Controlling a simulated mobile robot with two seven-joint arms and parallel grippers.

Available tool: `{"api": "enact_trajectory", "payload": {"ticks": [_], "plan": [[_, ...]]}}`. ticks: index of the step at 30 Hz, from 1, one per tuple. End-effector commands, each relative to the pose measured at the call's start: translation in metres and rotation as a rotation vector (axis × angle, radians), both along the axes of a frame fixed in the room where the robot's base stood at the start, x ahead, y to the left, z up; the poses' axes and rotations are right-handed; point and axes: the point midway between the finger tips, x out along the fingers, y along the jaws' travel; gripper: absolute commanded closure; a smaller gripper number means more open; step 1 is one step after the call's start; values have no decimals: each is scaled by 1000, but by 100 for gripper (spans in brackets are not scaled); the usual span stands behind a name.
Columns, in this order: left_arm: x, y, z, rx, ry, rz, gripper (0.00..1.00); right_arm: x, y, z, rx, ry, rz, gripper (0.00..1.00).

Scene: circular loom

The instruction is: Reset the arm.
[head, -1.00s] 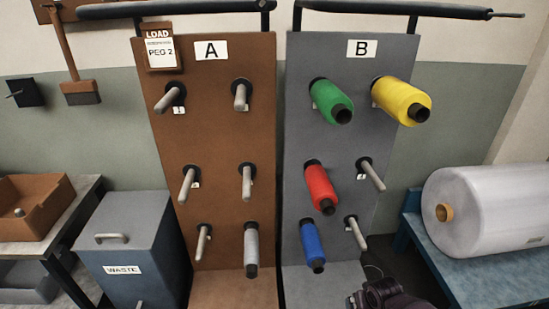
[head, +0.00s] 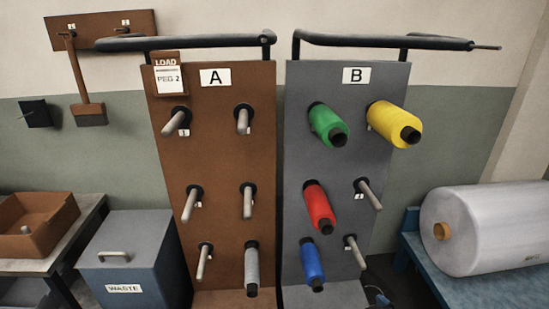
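Neither of my grippers shows in the head view. Rack A (head: 218,165) is a brown board with several pegs and one grey spool (head: 251,268) at its lower right. Rack B (head: 345,165) is a grey board holding a green spool (head: 328,124), a yellow spool (head: 393,124), a red spool (head: 318,206) and a blue spool (head: 311,264). Two pegs at the right of rack B are bare. A card reading LOAD PEG 2 (head: 169,75) hangs at the top left of rack A.
A grey waste bin (head: 130,262) stands left of rack A, beside a bench with a brown tray (head: 60,240). A large wrapped roll (head: 490,228) lies on a blue bench (head: 425,265) at the right. A brush (head: 88,113) hangs on the wall.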

Motion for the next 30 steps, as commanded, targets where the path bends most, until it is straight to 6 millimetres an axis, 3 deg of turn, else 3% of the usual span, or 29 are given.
{"api": "enact_trajectory", "payload": {"ticks": [1,5,10,18,23,30], "plan": [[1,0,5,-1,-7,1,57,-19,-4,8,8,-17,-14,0],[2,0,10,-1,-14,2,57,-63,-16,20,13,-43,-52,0],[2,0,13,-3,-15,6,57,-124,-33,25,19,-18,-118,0],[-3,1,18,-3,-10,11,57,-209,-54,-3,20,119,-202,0],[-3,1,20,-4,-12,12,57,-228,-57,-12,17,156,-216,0],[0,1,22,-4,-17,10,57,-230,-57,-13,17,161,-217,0]]}}
